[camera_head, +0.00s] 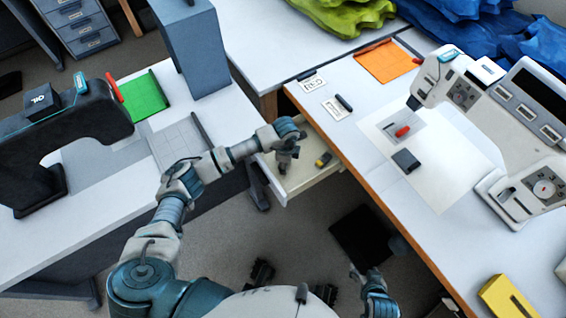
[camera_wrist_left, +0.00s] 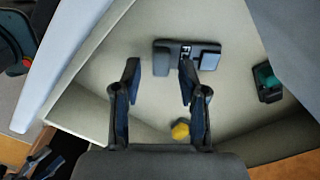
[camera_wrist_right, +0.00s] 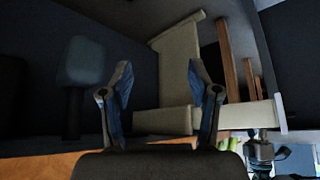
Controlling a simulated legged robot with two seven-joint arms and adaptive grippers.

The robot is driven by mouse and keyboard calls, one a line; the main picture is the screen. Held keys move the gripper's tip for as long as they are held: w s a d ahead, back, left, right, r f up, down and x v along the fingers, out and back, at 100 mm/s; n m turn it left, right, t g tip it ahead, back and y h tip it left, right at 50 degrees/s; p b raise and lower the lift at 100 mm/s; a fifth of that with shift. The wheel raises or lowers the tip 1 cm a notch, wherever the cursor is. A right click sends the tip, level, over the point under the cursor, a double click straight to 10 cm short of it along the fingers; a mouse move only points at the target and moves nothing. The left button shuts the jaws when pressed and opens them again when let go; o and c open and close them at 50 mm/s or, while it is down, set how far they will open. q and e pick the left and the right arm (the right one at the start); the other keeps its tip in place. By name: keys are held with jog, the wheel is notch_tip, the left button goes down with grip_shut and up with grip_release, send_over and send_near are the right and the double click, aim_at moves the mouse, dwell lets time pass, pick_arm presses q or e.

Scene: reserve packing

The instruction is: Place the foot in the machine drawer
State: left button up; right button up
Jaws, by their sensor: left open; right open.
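The open machine drawer (camera_head: 305,176) sticks out below the front edge of the right-hand table. My left gripper (camera_head: 285,160) is over the drawer, open, with its fingers pointing down into it. In the left wrist view, a dark piece with two flat grey pads, seemingly the foot (camera_wrist_left: 187,56), lies on the drawer floor (camera_wrist_left: 130,22) just beyond the open fingertips (camera_wrist_left: 160,72). The fingers do not close on it. My right gripper (camera_head: 368,282) is open and empty, low beside the table; its open fingers (camera_wrist_right: 160,75) also show in the right wrist view.
A yellow-ended piece (camera_head: 323,159) and a teal-and-black piece (camera_wrist_left: 268,82) also lie in the drawer. A white sewing machine (camera_head: 520,150) stands on the right table (camera_head: 400,215). A black machine (camera_head: 65,125) stands on the left table.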

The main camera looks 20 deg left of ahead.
pick_arm(q)
jog(key=shift+d+r, duration=0.15)
jog(key=shift+r, duration=0.1)
jog(key=r, duration=0.2)
jog(key=r+p, duration=0.1)
jog(key=r, duration=0.1)
jog(key=r+p, duration=0.1)
jog(key=r, duration=0.1)
jog(key=shift+a+r, duration=0.25)
jog(key=r, duration=0.5)
jog(key=shift+d+r+p, duration=0.15)
jog(key=shift+d+p, duration=0.1)
jog(key=shift+p, duration=0.15)
pick_arm(e)
jog(key=s+d+f+g+h, duration=0.1)
jog(key=s+d+f+g, duration=0.1)
jog(key=s, duration=0.5)
jog(key=shift+d+f+g, duration=0.4)
jog(key=shift+f+g, duration=0.2)
jog(key=shift+g, duration=0.4)
pick_arm(q)
jog(key=shift+a, duration=0.1)
pick_arm(e)
jog(key=shift+w, duration=0.15)
